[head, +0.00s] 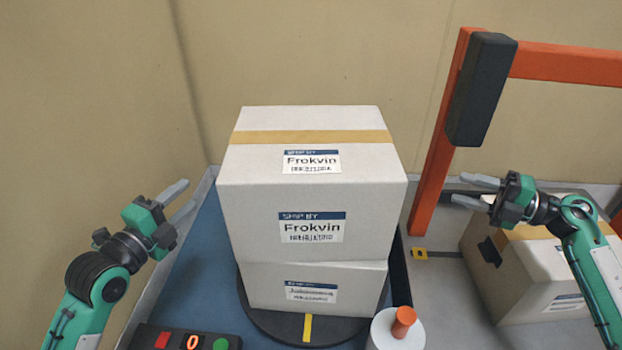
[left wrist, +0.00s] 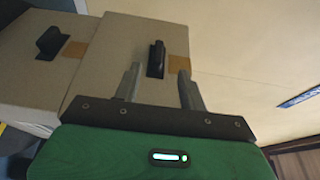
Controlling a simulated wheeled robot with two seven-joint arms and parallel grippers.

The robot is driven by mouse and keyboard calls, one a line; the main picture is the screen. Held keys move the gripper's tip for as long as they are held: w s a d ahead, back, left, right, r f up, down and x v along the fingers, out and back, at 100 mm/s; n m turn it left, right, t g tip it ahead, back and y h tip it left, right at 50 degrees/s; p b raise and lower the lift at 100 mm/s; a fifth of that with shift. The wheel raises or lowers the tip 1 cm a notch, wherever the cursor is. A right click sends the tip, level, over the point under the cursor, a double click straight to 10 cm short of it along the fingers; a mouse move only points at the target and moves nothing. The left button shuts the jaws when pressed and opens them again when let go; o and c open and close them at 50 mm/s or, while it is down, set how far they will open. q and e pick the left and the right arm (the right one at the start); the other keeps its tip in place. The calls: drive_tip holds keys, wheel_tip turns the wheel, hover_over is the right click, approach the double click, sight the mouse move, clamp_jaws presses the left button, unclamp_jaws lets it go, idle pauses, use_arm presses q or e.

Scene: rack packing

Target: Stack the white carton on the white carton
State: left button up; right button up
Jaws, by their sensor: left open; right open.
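A larger white carton (head: 312,190) with a tan tape strip and "Frokvin" labels rests on top of a lower white carton (head: 315,287). The upper one looks level and slightly overhangs the lower one. The lower carton stands on a dark round plate (head: 262,322). My left gripper (head: 183,199) is open and empty, to the left of the stack and apart from it. In the left wrist view the two open fingers (left wrist: 158,88) point toward a carton side with a dark handle slot (left wrist: 156,60). My right gripper (head: 467,191) is open and empty, to the right of the stack.
Another carton (head: 515,275) with tape stands on the floor at the right, beneath my right arm. An orange frame (head: 437,140) with a dark pad (head: 482,90) rises behind it.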

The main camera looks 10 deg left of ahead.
use_arm(q)
drive_tip(key=x, duration=1.3)
drive_tip(key=shift+w+d, duration=0.1)
drive_tip(key=shift+w, duration=0.3)
use_arm(e)
drive_tip(key=x, duration=1.3)
drive_tip(key=shift+w+a, duration=0.2)
drive_tip(key=shift+a, duration=0.15)
use_arm(q)
drive_tip(key=shift+c, duration=0.4)
use_arm(e)
drive_tip(key=shift+c, duration=0.4)
use_arm(q)
clamp_jaws()
use_arm(e)
clamp_jaws()
use_arm(q)
drive_tip(key=shift+f, duration=0.15)
use_arm(e)
drive_tip(key=shift+f, duration=0.15)
use_arm(q)
drive_tip(key=shift+r, duration=0.25)
